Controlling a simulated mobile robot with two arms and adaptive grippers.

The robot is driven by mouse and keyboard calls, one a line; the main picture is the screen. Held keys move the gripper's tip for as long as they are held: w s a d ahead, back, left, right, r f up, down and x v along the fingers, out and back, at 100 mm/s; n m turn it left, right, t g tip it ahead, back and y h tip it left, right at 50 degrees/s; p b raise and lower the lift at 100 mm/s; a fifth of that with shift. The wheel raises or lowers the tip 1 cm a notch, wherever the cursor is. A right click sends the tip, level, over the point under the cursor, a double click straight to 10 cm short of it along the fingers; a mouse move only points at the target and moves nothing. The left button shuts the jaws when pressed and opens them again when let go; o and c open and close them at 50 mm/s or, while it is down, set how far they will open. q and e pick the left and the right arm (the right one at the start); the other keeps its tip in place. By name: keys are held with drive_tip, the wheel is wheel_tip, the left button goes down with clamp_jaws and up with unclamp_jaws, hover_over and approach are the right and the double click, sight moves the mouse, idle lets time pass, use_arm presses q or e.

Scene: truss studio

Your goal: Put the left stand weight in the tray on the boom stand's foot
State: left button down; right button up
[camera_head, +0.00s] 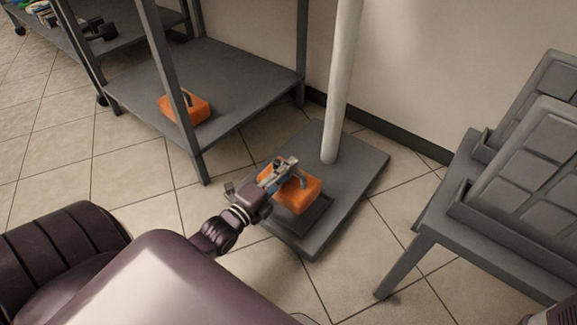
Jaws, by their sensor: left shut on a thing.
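An orange stand weight (300,197) is at the boom stand's foot, with my left gripper (288,176) shut on its handle from the left. The weight is over the dark tray (318,217) on the grey foot (357,163). The tray's front part shows below the weight; the rest is hidden by the weight and my gripper. I cannot tell whether the weight touches the tray floor or hangs just above it. A second orange weight (196,108) sits on the grey shelf (236,70), partly behind a shelf leg. My right gripper is not in view.
The boom stand's white pole (342,80) rises from the back of the foot, near the wall. A shelf leg (201,168) stands left of the foot. A grey table with panelled cases (530,160) stands at the right. Tiled floor is clear in front.

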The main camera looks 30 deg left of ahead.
sight(300, 167)
use_arm(q)
drive_tip(key=shift+w+f+b, duration=0.1)
drive_tip(key=shift+f+b, duration=1.65)
drive_tip(key=shift+f, duration=0.25)
drive_tip(key=shift+r, duration=0.1)
drive_tip(key=c, duration=2.4)
unclamp_jaws()
drive_tip(key=shift+f, duration=0.5)
drive_tip(key=o, duration=0.4)
drive_tip(key=shift+r, duration=0.1)
drive_tip(key=shift+o, duration=0.2)
